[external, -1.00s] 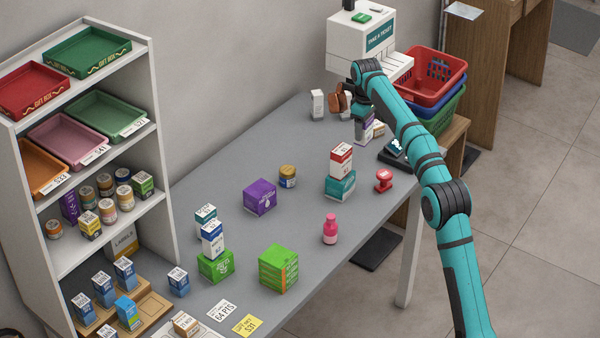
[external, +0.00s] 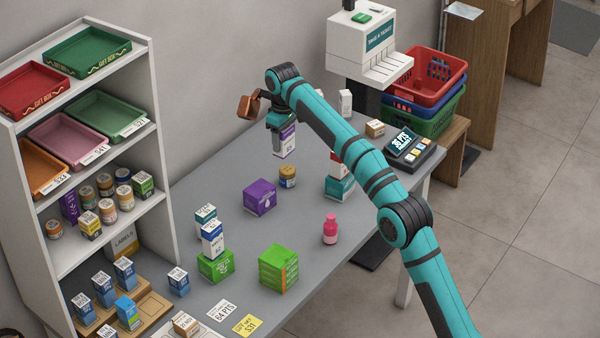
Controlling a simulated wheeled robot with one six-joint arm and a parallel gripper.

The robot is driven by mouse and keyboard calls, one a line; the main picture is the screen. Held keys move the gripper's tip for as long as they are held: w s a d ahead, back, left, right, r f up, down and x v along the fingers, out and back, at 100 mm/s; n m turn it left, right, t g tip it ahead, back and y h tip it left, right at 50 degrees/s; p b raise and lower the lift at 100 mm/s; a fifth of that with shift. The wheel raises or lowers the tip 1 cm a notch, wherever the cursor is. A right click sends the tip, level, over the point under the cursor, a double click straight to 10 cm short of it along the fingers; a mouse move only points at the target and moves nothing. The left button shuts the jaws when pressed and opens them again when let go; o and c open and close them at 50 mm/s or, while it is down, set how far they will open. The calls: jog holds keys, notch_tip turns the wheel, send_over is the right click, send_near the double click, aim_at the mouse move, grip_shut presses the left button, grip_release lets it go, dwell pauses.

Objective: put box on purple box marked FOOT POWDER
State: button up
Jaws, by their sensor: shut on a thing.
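My gripper (external: 281,124) is over the back part of the grey counter. It is shut on a small white and purple box (external: 286,146), which hangs upright below it. The purple box (external: 260,197) stands on the counter in front of and to the left of the held box. It has a white drop-like mark; I cannot read its lettering. Nothing lies on its top. The height of the held box above the counter is hard to tell.
An amber jar (external: 287,176) stands just right of the purple box. A white box (external: 345,102) stands at the back. My arm partly hides a teal box (external: 340,188) with a red and white box on it. A pink bottle (external: 330,230) and green boxes (external: 278,268) stand nearer.

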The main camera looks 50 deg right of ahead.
jog(key=w+a+r, duration=0.2)
jog(key=a, duration=0.8)
send_over(259, 188)
jog(key=shift+f, duration=5.05)
jog(key=shift+f, duration=0.15)
jog(key=o, duration=1)
notch_tip(259, 188, up, 12)
jog(key=shift+r, duration=0.2)
